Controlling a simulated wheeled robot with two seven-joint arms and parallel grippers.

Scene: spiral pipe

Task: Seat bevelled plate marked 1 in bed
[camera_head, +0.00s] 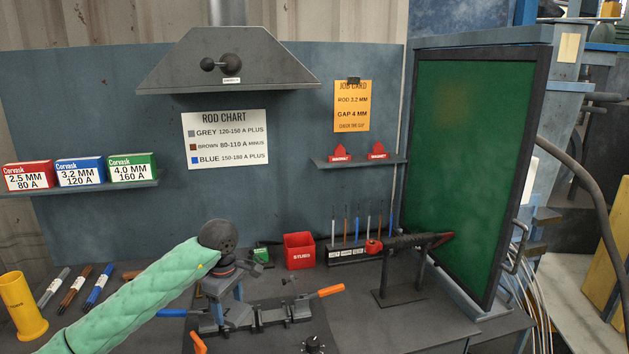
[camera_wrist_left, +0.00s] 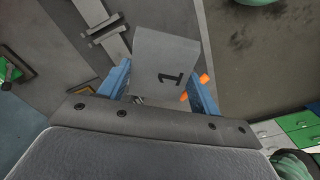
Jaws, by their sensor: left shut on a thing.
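The bevelled plate marked 1 (camera_wrist_left: 165,62) is grey, with a black 1 facing the camera in the left wrist view. My left gripper (camera_head: 225,290) is shut on it, with a blue finger at each side of the plate. In the head view the gripper points down over the left part of the bed (camera_head: 270,317), a dark fixture on the bench. A piece of the bed also shows beyond the plate in the left wrist view (camera_wrist_left: 106,30). I cannot tell whether the plate touches the bed. My right gripper is not in view.
Clamp handles, orange (camera_head: 330,290) and blue (camera_head: 172,313), stick out by the bed. A red bin (camera_head: 299,250), a rod rack (camera_head: 345,255) and an electrode holder on a stand (camera_head: 400,243) stand behind. A green screen (camera_head: 470,170) closes the right side.

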